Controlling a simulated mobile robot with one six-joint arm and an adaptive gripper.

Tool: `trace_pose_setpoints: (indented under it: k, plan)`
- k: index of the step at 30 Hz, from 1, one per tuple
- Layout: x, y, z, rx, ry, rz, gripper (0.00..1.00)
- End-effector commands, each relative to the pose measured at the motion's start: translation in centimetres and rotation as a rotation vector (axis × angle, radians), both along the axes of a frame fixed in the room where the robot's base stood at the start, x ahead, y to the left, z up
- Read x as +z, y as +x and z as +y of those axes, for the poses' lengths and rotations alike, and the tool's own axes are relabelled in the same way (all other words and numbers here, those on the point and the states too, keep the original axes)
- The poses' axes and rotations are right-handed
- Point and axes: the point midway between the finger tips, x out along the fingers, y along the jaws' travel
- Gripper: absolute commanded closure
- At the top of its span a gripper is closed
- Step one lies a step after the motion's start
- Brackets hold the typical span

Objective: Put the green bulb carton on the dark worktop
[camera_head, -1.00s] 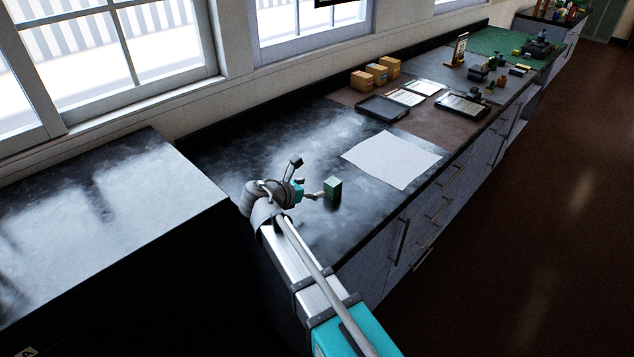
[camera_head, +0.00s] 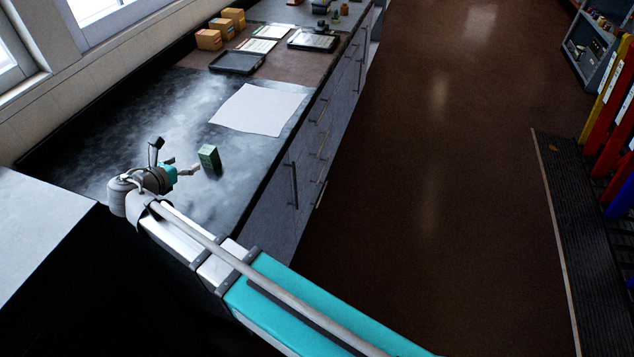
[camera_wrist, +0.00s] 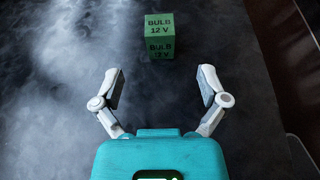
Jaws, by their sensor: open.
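The green bulb carton (camera_head: 209,157) stands upright on the dark worktop (camera_head: 215,195), near its front edge. In the wrist view the carton (camera_wrist: 159,36) shows "BULB 12 V" lettering and sits beyond my fingertips, roughly centred between them. My gripper (camera_head: 182,168) is just left of the carton in the head view. In the wrist view my gripper (camera_wrist: 159,86) has its two fingers wide apart with nothing between them. The fingers do not touch the carton.
A white sheet (camera_head: 258,109) lies on the worktop behind the carton. A black tray (camera_head: 237,62) and several cardboard boxes (camera_head: 209,39) stand farther back. Drawers with handles (camera_head: 318,152) run below the front edge. The worktop around the carton is clear.

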Motion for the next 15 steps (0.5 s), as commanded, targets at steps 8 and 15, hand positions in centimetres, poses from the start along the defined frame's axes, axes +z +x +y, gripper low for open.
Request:
trace_pose_setpoints:
  k: [8, 15]
  plan:
    - [-0.9, 1.0, -3.2, -0.084, 0.091, 0.017, 0.07]
    - [-2.9, 2.5, -10.1, -0.292, 0.303, 0.041, 0.07]
